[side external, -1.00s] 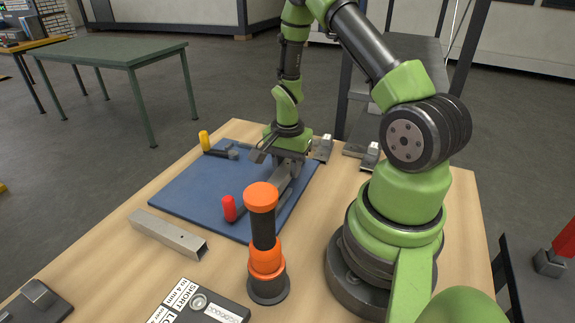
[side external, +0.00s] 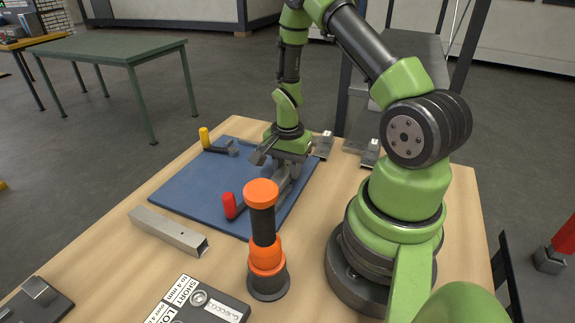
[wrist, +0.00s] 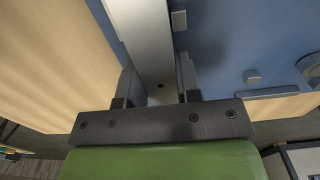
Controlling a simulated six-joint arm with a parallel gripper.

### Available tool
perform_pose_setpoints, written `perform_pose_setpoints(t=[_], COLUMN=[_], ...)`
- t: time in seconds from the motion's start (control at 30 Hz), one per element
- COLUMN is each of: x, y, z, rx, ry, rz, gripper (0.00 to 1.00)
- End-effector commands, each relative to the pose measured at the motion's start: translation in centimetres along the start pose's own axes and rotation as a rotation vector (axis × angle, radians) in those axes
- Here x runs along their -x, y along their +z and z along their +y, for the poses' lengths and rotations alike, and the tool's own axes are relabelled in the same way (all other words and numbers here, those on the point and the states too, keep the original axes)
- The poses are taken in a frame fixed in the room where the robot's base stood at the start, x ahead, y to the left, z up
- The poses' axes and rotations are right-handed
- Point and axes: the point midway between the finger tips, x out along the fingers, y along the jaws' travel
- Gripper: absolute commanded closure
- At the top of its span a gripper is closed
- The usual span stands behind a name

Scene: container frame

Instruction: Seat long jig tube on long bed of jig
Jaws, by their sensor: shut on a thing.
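My gripper (wrist: 157,88) is shut on a grey square tube, the long jig tube (wrist: 143,35), which runs away between the two fingers in the wrist view. In the side view my gripper (side external: 284,160) is low over the right part of the blue jig plate (side external: 185,185), and its fingers and the held tube (side external: 284,186) are partly hidden. The jig carries a red-handled clamp (side external: 230,205) at the front and a yellow-handled clamp (side external: 206,138) at the back. Whether the tube touches its bed cannot be told.
An orange and black post (side external: 263,235) stands in front of the jig. A block labelled SHORT (side external: 200,303) lies at the front edge. Small metal fixtures (side external: 370,152) stand behind right.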

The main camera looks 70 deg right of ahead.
Motion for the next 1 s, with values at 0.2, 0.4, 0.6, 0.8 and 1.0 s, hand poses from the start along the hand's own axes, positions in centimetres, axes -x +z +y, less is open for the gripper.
perform_pose_setpoints(t=[0.2, 0.4, 0.6, 0.8, 1.0], x=[-0.36, -0.41, -0.40, -0.40, -0.33], y=[0.01, 0.01, 0.01, 0.01, 0.00], z=[0.02, 0.01, 0.01, 0.01, 0.00], rx=[0.000, 0.000, 0.000, 0.000, 0.000], ry=[0.001, 0.000, 0.000, 0.000, 0.000], rz=[-0.001, 0.000, 0.000, 0.000, 0.000], gripper=[0.94, 0.39, 0.36, 0.09, 0.09])
